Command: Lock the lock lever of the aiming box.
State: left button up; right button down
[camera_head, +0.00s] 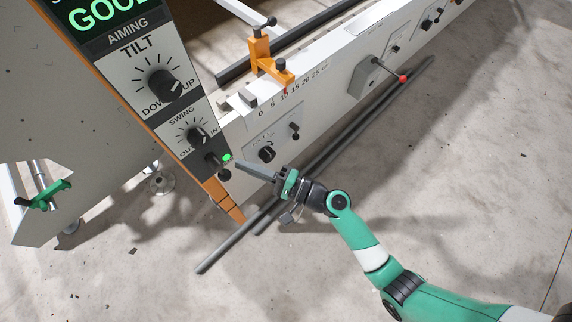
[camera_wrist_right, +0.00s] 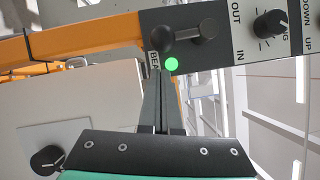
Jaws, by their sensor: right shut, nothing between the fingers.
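The aiming box (camera_head: 118,62) is a tilted panel with an orange edge at the upper left of the head view. Its lock lever (camera_head: 218,165) is a short dark lever with a ball end near the panel's bottom, beside a lit green light (camera_head: 227,157). In the wrist view the lever (camera_wrist_right: 185,34) lies across the panel, with the green light (camera_wrist_right: 172,64) just below it. My right gripper (camera_head: 238,164) is shut and empty, its tips close to the lever's ball end; whether they touch is unclear. The fingers also show in the wrist view (camera_wrist_right: 162,76). My left gripper is not in view.
The box also has a tilt knob (camera_head: 163,85), a swing knob (camera_head: 197,135) and a display reading "GOOD" (camera_head: 108,12). A white rail (camera_head: 340,85) with an orange clamp (camera_head: 268,62) runs to the upper right. Dark rods (camera_head: 300,170) run below it. The lower floor is clear.

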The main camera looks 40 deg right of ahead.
pick_arm(q)
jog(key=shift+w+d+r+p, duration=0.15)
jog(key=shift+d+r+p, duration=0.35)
jog(key=shift+p, duration=0.4)
pick_arm(e)
jog(key=w+d+r+v, duration=0.1)
jog(key=d+v, duration=0.1)
jog(key=v, duration=0.8)
jog(key=shift+s+f, duration=0.2)
jog(key=shift+f, duration=0.25)
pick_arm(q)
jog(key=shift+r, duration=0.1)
pick_arm(e)
jog(key=shift+d, duration=0.1)
